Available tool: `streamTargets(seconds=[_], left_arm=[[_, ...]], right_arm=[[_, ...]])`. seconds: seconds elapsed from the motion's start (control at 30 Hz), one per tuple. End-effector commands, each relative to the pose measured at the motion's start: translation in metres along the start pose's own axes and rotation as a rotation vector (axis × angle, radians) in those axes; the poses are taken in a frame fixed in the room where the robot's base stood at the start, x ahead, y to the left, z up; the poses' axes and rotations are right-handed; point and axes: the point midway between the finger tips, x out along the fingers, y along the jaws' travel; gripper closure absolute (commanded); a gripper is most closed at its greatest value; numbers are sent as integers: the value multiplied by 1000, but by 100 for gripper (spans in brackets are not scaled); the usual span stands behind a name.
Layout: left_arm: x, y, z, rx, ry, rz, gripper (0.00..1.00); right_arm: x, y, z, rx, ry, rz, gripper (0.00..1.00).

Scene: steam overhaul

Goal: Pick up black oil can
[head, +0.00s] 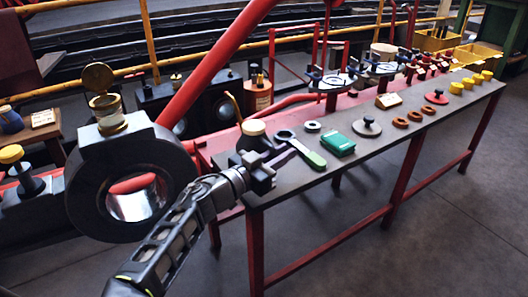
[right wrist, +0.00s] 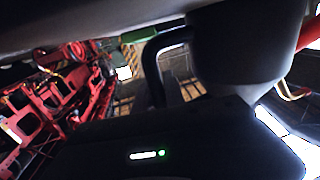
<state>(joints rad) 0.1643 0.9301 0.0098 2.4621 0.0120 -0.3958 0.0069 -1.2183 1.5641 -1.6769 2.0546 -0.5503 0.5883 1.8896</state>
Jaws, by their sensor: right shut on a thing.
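The black oil can (head: 254,144) stands at the near left corner of the dark bench top, with a cream-coloured top and a thin brass spout rising to its left. My right gripper (head: 264,176) is at the can's near side, shut on it. The fingertips are partly hidden in the head view. In the right wrist view, the can's dark rounded body (right wrist: 238,50) and its black loop handle fill the area close in front of the camera. I cannot tell whether the can is clear of the bench. My left gripper is not in view.
A spanner with a green handle (head: 304,152) lies just right of the can. A green box (head: 339,144), a grey knobbed disc (head: 367,127) and several brown rings follow along the bench. A large black ring-shaped housing (head: 88,190) stands left of my arm; a red bar slants behind.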

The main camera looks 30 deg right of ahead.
Motion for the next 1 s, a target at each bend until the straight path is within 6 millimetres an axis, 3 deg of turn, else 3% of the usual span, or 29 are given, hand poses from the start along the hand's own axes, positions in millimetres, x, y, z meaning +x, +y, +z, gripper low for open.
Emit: streamTargets(seconds=[0.27,0.63,1.0], left_arm=[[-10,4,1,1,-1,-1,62],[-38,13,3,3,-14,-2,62],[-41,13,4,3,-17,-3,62]], right_arm=[[0,0,-24,4,1,0,100],[0,-1,-91,4,1,0,100],[0,-1,-101,1,1,0,100]])
